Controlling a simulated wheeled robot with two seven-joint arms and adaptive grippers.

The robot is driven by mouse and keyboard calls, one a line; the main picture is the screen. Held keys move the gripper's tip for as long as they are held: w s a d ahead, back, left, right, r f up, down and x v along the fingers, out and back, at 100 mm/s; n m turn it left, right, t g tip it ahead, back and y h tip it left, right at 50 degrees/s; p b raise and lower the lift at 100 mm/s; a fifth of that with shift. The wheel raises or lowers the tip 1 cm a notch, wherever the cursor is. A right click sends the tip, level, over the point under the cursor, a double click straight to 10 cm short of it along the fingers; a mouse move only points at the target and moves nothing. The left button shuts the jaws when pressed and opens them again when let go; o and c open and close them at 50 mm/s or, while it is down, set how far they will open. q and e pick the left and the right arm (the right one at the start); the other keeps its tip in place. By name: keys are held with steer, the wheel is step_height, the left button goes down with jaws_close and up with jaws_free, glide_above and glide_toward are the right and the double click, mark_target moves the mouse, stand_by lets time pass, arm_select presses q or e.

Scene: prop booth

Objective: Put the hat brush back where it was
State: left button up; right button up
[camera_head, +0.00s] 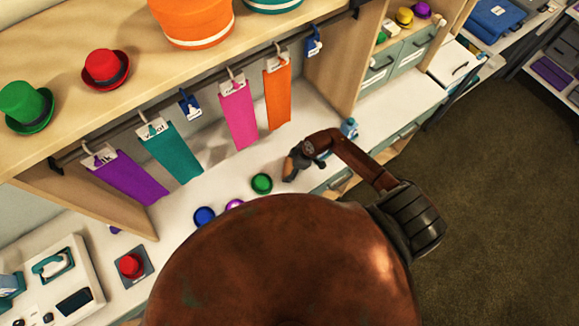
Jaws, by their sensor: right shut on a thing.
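My right gripper (296,166) is low over the white counter, at the end of a rust-brown arm. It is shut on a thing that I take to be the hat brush. The brush is mostly hidden by the gripper and too small to make out. Where it touches the counter, if at all, I cannot tell. My left gripper is not in view.
A green hat (261,183) and a blue hat (204,216) lie left of my right gripper. A small blue bottle (349,128) stands to its right. Coloured cloths, such as an orange one (278,96), hang from a rail above. My brown body hides the front.

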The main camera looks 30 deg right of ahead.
steer(key=shift+f, duration=0.15)
steer(key=o, duration=1.1)
steer(key=v, duration=1.2)
steer(key=shift+a, duration=0.1)
